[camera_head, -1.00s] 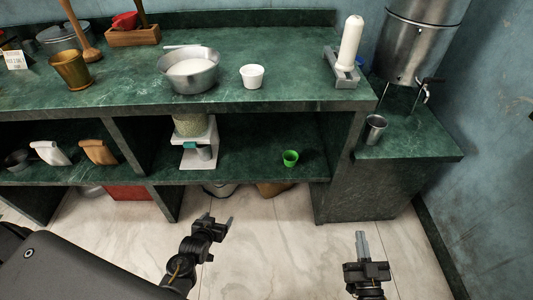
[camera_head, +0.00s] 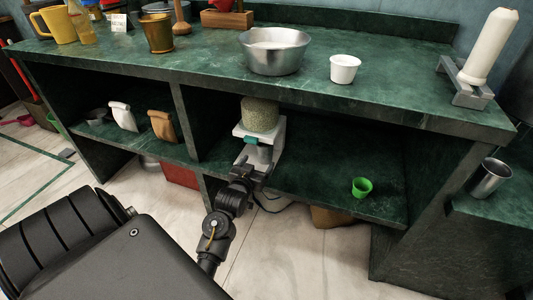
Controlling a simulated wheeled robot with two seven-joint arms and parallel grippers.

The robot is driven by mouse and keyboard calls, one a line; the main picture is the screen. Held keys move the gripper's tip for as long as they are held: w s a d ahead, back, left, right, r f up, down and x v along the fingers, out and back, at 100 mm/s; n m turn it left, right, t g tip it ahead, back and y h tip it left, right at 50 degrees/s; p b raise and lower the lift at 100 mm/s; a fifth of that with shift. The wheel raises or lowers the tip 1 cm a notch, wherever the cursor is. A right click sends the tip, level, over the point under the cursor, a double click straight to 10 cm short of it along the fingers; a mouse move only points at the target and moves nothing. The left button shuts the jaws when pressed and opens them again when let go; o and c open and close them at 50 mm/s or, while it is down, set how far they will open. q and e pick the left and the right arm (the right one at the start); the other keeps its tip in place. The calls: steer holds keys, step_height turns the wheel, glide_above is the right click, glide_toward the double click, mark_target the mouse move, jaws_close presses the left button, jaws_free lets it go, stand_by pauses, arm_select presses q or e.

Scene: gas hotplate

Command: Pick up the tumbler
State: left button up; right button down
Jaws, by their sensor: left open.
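A steel tumbler (camera_head: 491,178) stands on the lower green ledge at the right edge. A brass tumbler-shaped cup (camera_head: 158,33) stands on the counter at the left. A white machine (camera_head: 275,155) with a grain-filled jar (camera_head: 260,114) stands on the lower shelf; the small metal cup seen in it earlier is now hidden behind my gripper. My left gripper (camera_head: 249,172) is open at the front of this machine, fingers pointing into it. I cannot tell whether it touches anything there. My right gripper is out of view.
A green cup (camera_head: 362,187) sits on the lower shelf right of the machine. A steel bowl (camera_head: 274,52), white cup (camera_head: 345,69) and white cylinder on a grey stand (camera_head: 484,55) are on the counter. The counter edge overhangs the shelf. Shelf room is free around the green cup.

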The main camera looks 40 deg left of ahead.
mark_target(262, 157)
arm_select(q)
steer(key=shift+w+a+f, duration=0.1)
steer(key=shift+w+a, duration=0.15)
steer(key=shift+w, duration=0.35)
steer(key=b+x, duration=0.2)
steer(key=x, duration=0.2)
steer(key=shift+f+b, duration=0.2)
steer(key=shift+b, duration=0.15)
steer(key=shift+w+a+r, duration=0.1)
steer(key=shift+w+a, duration=0.05)
steer(key=shift+w, duration=0.35)
steer(key=c, duration=1.3)
